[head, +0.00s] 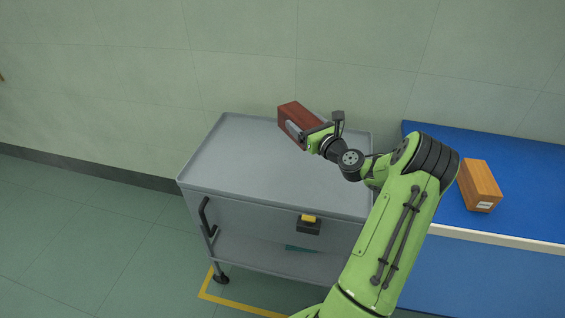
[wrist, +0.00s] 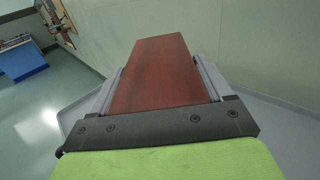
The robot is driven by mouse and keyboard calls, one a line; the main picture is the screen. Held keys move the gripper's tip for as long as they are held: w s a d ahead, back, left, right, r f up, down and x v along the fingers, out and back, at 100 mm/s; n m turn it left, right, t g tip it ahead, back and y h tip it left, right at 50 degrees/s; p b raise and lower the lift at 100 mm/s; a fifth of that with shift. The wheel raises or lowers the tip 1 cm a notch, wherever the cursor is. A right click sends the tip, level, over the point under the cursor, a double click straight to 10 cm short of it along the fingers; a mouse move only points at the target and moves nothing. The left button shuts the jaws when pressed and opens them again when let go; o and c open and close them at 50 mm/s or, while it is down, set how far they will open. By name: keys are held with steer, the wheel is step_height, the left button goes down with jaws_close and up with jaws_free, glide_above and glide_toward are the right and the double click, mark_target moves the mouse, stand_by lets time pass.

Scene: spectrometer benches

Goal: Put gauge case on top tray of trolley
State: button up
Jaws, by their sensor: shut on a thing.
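The gauge case appears to be the dark reddish-brown wooden box (head: 296,118) in my gripper; it also fills the middle of the wrist view (wrist: 165,72). My gripper (head: 299,130) is shut on it, one finger along each side. In the head view the box is over the back right part of the trolley's grey top tray (head: 235,160). It seems to be held above the tray, but the exact gap cannot be told. The underside of the box is hidden.
A lighter orange-brown wooden box (head: 480,182) with a white label sits on the blue bench (head: 520,220) at the right. The top tray looks empty, with a low raised rim. A lower shelf (head: 260,253) holds a teal item. A wall stands behind the trolley.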

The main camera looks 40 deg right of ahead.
step_height(320, 180, down, 4)
steer(key=b, duration=0.3)
steer(key=shift+f, duration=0.15)
step_height(320, 180, down, 10)
steer(key=b, duration=0.4)
steer(key=shift+r, duration=0.3)
steer(key=o, duration=1.2)
steer(key=p, duration=0.1)
glide_above(315, 185)
